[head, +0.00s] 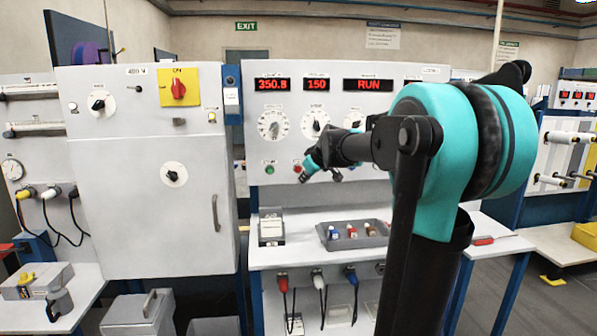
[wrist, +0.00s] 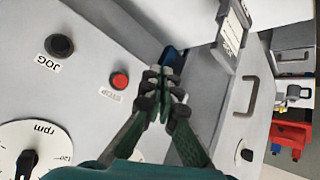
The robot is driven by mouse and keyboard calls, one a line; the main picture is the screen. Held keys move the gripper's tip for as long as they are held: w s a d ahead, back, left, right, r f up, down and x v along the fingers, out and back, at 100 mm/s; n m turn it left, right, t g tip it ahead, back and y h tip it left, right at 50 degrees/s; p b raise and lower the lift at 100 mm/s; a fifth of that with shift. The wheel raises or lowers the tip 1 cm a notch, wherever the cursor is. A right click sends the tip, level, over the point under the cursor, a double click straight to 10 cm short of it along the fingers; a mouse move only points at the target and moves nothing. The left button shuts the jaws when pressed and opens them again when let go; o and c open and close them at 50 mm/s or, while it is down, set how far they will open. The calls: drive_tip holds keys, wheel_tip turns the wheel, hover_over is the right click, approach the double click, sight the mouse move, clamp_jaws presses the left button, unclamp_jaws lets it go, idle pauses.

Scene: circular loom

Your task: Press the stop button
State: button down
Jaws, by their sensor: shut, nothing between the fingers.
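The stop button (head: 297,167) is a small red round button on the light grey control panel, with a green button (head: 269,169) to its left. In the wrist view the red button (wrist: 119,81) shows clearly beside its STOP label (wrist: 110,95). My gripper (head: 303,178) is shut and empty, just below and right of the red button in the head view. In the wrist view the fingertips (wrist: 160,80) lie to the right of the button, with panel visible between them. The gap between fingertips and panel is hard to judge.
A black JOG button (wrist: 60,45) and an rpm dial (wrist: 28,155) are near the stop button. Red displays show 350.8, 150 and RUN (head: 375,85). A shelf below holds a grey tray (head: 375,239). A large cabinet (head: 150,200) with a handle stands left.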

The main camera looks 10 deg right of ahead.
drive_tip(key=w, duration=0.8)
drive_tip(key=shift+w, duration=0.3)
idle(1.2)
drive_tip(key=shift+w, duration=0.75)
idle(0.8)
idle(0.3)
drive_tip(key=shift+s, duration=0.85)
drive_tip(key=shift+s, duration=0.15)
drive_tip(key=shift+s, duration=2.4)
idle(0.5)
